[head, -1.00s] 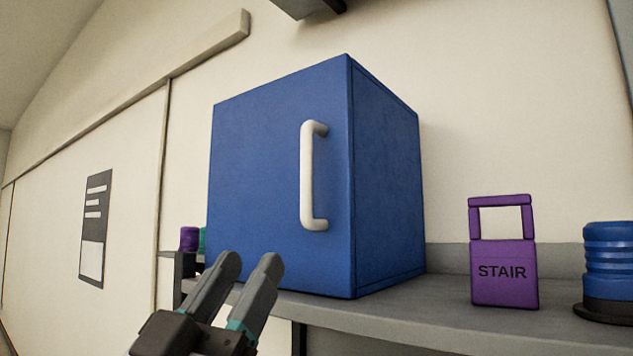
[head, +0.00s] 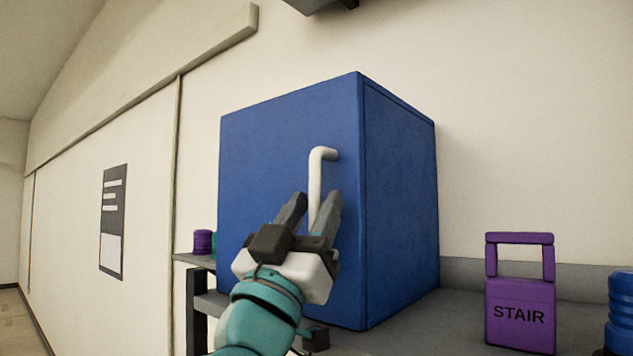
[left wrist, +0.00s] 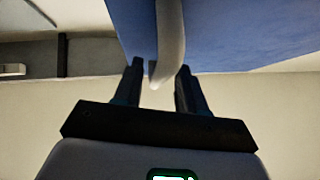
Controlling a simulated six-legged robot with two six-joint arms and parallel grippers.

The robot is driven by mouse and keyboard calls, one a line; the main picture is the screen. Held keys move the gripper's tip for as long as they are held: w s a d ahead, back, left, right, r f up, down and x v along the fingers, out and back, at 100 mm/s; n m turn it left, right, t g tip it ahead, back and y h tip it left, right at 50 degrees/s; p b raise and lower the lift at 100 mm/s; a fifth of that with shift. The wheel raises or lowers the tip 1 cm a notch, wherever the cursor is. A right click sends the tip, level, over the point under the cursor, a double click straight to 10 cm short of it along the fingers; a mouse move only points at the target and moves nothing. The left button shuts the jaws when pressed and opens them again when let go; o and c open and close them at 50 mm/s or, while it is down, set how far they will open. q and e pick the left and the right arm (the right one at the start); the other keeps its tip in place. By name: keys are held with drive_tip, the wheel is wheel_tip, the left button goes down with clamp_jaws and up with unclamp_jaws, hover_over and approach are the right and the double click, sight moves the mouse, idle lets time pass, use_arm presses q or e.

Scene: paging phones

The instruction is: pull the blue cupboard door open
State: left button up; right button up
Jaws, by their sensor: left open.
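The blue cupboard (head: 285,135) stands on a grey shelf, its door shut. A white bar handle (head: 318,170) runs upright on the right part of the door; its lower part is hidden behind my left gripper. My left gripper (head: 314,204) is open in front of the door, its fingers pointing up at the handle. In the left wrist view, the handle (left wrist: 171,45) reaches down between the two open fingers (left wrist: 160,82), with gaps beside it. The blue door (left wrist: 225,30) fills the top of that view. My right gripper is not in view.
A purple block marked STAIR (head: 520,315) with a purple loop stands on the grey shelf (head: 430,325) right of the cupboard. A blue ribbed object (head: 621,310) is at the right edge. Small purple and teal items (head: 203,242) sit left of the cupboard. A dark sign (head: 113,222) hangs on the wall.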

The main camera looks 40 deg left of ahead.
use_arm(q)
drive_tip(key=shift+d+r, duration=0.2)
drive_tip(key=shift+r, duration=0.45)
drive_tip(key=shift+w+a+f, duration=0.2)
drive_tip(key=shift+w+a, duration=0.1)
drive_tip(key=shift+w, duration=0.2)
drive_tip(key=shift+s+d+r, duration=0.1)
drive_tip(key=shift+s, duration=0.1)
clamp_jaws()
